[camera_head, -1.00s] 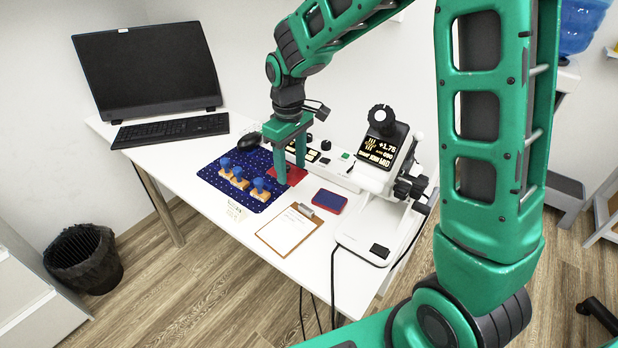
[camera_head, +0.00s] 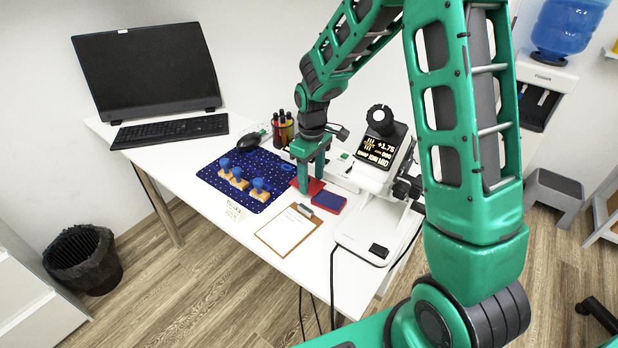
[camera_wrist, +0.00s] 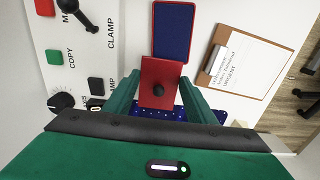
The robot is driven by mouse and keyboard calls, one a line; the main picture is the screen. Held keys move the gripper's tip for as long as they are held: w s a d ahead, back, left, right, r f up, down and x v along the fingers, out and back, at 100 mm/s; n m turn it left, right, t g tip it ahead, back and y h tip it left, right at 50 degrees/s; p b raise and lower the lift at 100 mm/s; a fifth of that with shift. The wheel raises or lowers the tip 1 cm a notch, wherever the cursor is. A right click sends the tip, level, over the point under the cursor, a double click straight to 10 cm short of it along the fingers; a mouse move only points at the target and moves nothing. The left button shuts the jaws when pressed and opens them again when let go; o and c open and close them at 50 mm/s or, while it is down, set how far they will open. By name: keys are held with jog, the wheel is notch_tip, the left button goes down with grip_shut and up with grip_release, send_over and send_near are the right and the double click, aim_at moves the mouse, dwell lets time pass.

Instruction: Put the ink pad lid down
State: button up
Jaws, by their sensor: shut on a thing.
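The ink pad lid is a flat red plate with a dark round knob (camera_wrist: 148,72). My gripper (camera_head: 312,183) is shut on it, with one finger at each side in the wrist view (camera_wrist: 160,92). In the head view the lid (camera_head: 315,186) is partly hidden by the fingers. It is low over the table, but its exact height is unclear. The ink pad (camera_head: 328,202), blue with a red rim, lies just right of the lid. In the wrist view the pad (camera_wrist: 173,30) is directly beyond the lid, its near edge close to the lid's far edge.
Several blue-handled stamps (camera_head: 237,174) stand on a dark blue dotted mat (camera_head: 265,160) at left. A clipboard (camera_head: 287,231) lies in front. A white device with a display (camera_head: 365,238) stands at right.

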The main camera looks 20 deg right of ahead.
aim_at(311, 185)
jog(key=shift+f, duration=0.35)
jog(key=o, duration=1)
notch_tip(311, 185, up, 13)
jog(key=shift+f, duration=0.1)
